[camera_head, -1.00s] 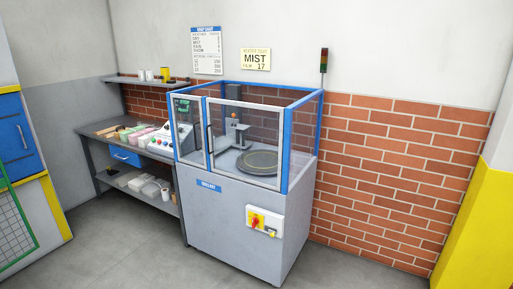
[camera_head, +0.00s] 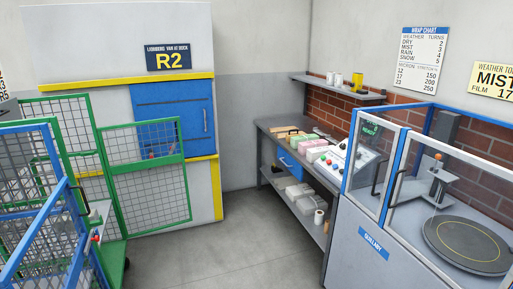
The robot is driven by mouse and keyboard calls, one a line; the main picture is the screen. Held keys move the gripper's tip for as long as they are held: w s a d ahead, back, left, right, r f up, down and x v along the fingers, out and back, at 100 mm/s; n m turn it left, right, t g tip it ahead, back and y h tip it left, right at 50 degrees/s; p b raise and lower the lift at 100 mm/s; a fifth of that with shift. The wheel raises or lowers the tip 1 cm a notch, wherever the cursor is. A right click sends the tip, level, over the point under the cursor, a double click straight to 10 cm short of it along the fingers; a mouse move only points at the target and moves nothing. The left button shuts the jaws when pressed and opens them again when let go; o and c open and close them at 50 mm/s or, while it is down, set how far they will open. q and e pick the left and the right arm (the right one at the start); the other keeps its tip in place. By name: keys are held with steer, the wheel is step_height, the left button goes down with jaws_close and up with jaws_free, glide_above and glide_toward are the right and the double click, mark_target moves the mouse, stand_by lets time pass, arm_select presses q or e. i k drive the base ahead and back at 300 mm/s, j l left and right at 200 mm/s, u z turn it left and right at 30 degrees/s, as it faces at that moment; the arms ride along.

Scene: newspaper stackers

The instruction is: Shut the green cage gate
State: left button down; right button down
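The green cage (camera_head: 88,105) stands at the left in the head view, with green posts and grey mesh. Its gate (camera_head: 187,178) is a green-framed mesh panel. The gate stands out to the right of the cage, before the wall unit with the blue door, and looks swung open. A small red-tipped part shows near the gate's upper middle; I cannot tell if it is a latch on the gate. The cage's near side is partly hidden by a blue cage. Neither of my grippers is in view.
A blue mesh cage (camera_head: 68,190) fills the near left. The blue door (camera_head: 180,113) under the R2 sign (camera_head: 168,58) is behind the gate. A workbench (camera_head: 268,128) and a blue-framed wrapping machine (camera_head: 365,225) stand to the right. Grey floor (camera_head: 200,262) between is clear.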

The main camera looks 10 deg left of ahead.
mark_target(126, 168)
steer(key=i+j+u, duration=0.15)
steer(key=i+u, duration=0.2)
steer(key=i, duration=0.6)
steer(key=i+l+u, duration=0.1)
steer(key=i+u, duration=0.25)
steer(key=i, duration=0.65)
